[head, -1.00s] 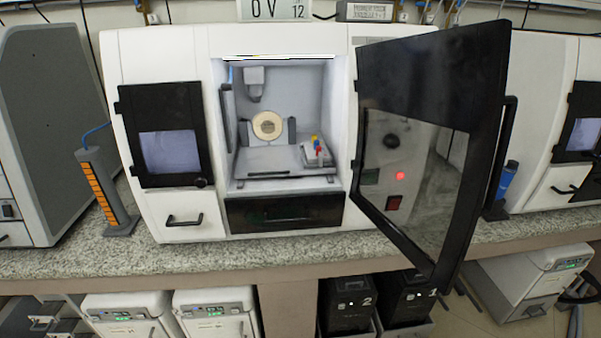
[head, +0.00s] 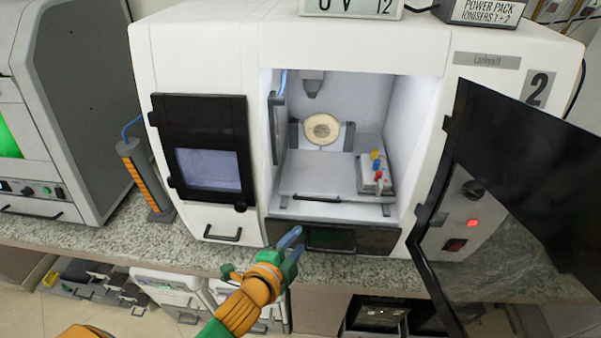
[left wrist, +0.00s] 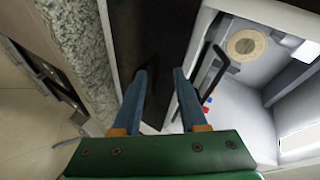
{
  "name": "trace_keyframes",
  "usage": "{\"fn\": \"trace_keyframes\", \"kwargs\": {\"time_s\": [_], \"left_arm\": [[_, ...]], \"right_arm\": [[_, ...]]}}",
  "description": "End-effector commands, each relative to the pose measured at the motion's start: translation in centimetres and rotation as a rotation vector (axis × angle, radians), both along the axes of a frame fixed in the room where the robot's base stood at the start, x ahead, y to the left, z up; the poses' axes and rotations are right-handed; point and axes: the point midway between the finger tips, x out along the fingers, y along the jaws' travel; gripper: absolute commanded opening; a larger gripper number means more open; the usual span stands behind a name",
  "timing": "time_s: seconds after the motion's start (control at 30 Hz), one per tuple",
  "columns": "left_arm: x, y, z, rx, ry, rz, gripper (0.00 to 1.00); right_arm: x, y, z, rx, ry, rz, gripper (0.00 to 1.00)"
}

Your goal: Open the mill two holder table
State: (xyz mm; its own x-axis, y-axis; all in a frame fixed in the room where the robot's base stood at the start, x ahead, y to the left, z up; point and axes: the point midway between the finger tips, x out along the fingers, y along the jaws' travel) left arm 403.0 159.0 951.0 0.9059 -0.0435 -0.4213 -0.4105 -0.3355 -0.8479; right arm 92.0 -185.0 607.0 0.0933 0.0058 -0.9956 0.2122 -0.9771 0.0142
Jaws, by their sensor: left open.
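The white mill marked 2 (head: 478,45) stands on the bench with its large dark door (head: 520,190) swung open to the right. Inside the lit chamber, a pale table (head: 318,180) lies in front of a round cream disc (head: 322,129). A dark bar handle runs along the table's front edge; a black bar handle (left wrist: 208,75) also shows in the left wrist view, right of the fingers. My left gripper (head: 293,246) is open and empty, in front of the dark panel (head: 350,238) below the chamber. In the left wrist view its fingers (left wrist: 160,88) are apart. My right gripper is not in view.
A small block with coloured pieces (head: 377,175) sits on the table's right side. A smaller black-framed door (head: 208,165) is shut on the mill's left. An orange-striped stand (head: 145,180) and a grey machine (head: 85,100) stand further left.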

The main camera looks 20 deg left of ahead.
Motion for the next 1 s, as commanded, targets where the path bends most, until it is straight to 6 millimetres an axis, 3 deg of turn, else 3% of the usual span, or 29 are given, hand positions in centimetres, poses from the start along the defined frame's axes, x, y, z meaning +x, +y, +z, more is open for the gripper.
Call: {"fn": "trace_keyframes", "kwargs": {"time_s": [0.03,0.1,0.23,0.6,0.93,1.0], "left_arm": [[0.5,-0.3,2.5,0.054,-0.066,-0.038,0.42],[1.2,-0.9,5.0,0.146,-0.162,-0.096,0.42],[2.4,-1.7,7.1,0.251,-0.265,-0.158,0.42],[8.2,-2.5,5.9,0.253,-0.266,-0.16,0.42],[8.7,-2.6,5.7,0.251,-0.264,-0.161,0.42],[8.7,-2.6,5.7,0.25,-0.264,-0.161,0.26]], "right_arm": [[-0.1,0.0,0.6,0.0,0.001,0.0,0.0],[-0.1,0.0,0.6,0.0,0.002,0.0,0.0],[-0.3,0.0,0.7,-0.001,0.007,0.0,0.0],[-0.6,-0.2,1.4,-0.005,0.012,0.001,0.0],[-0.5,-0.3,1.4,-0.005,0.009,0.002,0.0],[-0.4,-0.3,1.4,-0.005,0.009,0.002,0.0]]}}
